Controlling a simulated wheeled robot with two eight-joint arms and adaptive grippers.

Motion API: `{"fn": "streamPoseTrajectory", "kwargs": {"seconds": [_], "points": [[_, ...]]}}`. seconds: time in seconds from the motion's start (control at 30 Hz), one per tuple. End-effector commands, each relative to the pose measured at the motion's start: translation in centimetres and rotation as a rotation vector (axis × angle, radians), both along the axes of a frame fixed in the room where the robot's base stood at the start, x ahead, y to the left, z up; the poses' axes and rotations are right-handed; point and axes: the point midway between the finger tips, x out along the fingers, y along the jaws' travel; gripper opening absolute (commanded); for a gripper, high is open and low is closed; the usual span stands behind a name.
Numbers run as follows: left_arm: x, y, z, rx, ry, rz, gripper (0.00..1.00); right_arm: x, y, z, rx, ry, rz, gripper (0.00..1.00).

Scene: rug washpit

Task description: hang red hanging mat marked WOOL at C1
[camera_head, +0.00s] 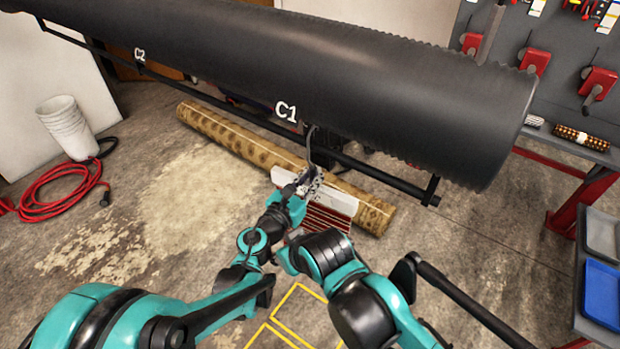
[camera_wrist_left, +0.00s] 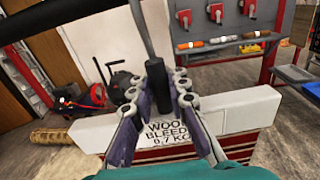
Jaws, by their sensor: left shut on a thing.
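The red mat (camera_head: 328,218) with white stripes and a white top band hangs below my left gripper (camera_head: 308,182). In the left wrist view its white band (camera_wrist_left: 245,108) reads "WOO…", "BLEED" and "0,7 KG", partly covered by the fingers. My left gripper (camera_wrist_left: 168,95) is shut on the mat's dark grip (camera_wrist_left: 155,82). A thin dark hook (camera_head: 312,148) rises from there to just under the white C1 label (camera_head: 286,111), at the dark rail (camera_head: 365,170). I cannot tell whether the hook rests on the rail. My right gripper is not seen.
A big black roller (camera_head: 300,65) spans overhead, with C2 (camera_head: 139,54) further left. A rolled patterned rug (camera_head: 228,133) lies on the floor behind the mat. White buckets (camera_head: 65,125) and a red hose (camera_head: 50,190) are left. A tool rack with blue tray (camera_head: 602,290) stands right.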

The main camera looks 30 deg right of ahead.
Motion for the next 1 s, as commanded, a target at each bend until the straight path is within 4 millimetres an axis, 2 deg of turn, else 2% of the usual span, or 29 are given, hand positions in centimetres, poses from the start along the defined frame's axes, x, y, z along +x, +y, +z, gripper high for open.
{"fn": "streamPoseTrajectory", "kwargs": {"seconds": [0.2,0.57,1.0], "points": [[0.3,-0.7,0.0,0.000,0.000,0.000,0.00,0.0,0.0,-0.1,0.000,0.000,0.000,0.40],[0.3,-0.8,0.0,0.000,0.000,0.000,0.00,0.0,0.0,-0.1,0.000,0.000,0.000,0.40],[0.3,-0.8,-1.7,0.000,0.000,0.000,0.00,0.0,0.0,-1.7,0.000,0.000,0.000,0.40]]}}
